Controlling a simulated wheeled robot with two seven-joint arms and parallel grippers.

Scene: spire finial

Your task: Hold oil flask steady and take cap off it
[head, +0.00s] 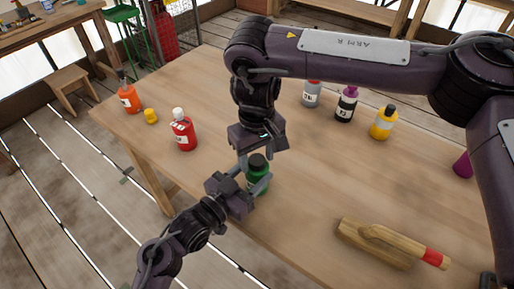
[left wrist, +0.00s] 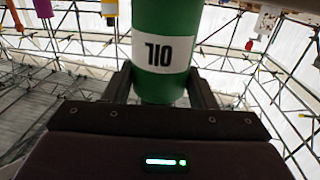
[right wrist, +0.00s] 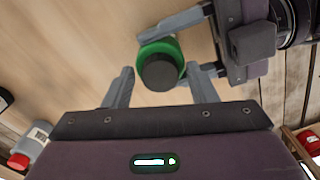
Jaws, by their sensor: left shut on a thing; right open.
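The oil flask (head: 260,184) is green, with a black cap (head: 257,162) on its top, and is upright near the table's front edge. In the left wrist view its white label (left wrist: 161,50) reads OIL upside down. My left gripper (left wrist: 160,92) is shut on the flask body, one finger on each side. My right gripper (right wrist: 160,72) is open over the flask from above. In the right wrist view the cap (right wrist: 160,74) appears between its fingertips, with gaps on both sides. I cannot tell how far the fingertips reach down beside the cap.
A red bottle (head: 183,134), a yellow item (head: 151,116) and an orange bottle (head: 129,100) are at left. Grey (head: 312,95), dark (head: 346,106) and yellow bottles (head: 383,123) are behind. The table (head: 310,185) beside the flask is clear.

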